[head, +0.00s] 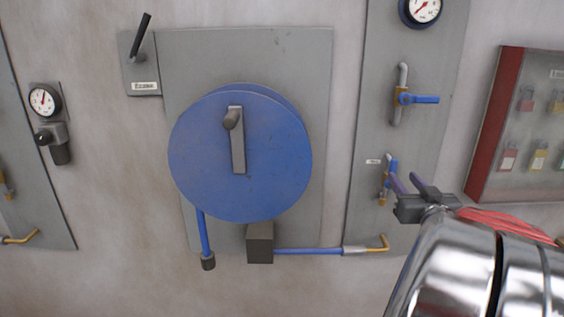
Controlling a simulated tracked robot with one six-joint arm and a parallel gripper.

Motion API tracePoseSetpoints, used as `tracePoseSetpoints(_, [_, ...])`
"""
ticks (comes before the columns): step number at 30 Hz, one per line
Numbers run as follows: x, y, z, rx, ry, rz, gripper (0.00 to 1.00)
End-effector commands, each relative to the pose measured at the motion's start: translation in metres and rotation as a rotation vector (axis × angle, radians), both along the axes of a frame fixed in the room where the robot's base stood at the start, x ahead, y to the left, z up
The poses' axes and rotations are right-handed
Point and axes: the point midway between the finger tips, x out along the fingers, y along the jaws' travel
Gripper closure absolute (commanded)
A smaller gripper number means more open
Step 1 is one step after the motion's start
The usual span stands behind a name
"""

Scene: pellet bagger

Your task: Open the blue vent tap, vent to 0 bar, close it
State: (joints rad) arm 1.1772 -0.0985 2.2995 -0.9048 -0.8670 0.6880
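Two blue-handled taps are on the right grey panel in the head view. The upper tap (420,99) sits on a brass-coloured body with its handle level, pointing right. The lower tap (391,168) is beside a small white label too small to read; its handle points roughly up. I cannot tell from the label which is the vent tap. My gripper (407,180) is just right of the lower tap, fingers apart with nothing visible between them. I cannot tell if a finger touches the handle. A round pressure gauge (423,10) is above; its red needle's reading is unclear.
A large blue round cover (270,160) with a grey handle fills the middle. A blue hose (310,251) runs below to the right panel. A red-edged lock cabinet (490,125) stands right of the taps. Another gauge (43,101) is far left.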

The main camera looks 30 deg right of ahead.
Motion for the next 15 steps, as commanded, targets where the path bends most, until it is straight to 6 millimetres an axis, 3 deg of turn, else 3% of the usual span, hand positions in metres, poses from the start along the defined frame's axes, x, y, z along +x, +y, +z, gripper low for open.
tracePoseSetpoints(9, [0.036,-0.021,0.0,0.0,0.0,0.001,0.64])
tracePoseSetpoints(15, [0.046,-0.028,0.0,0.001,-0.001,-0.001,0.64])
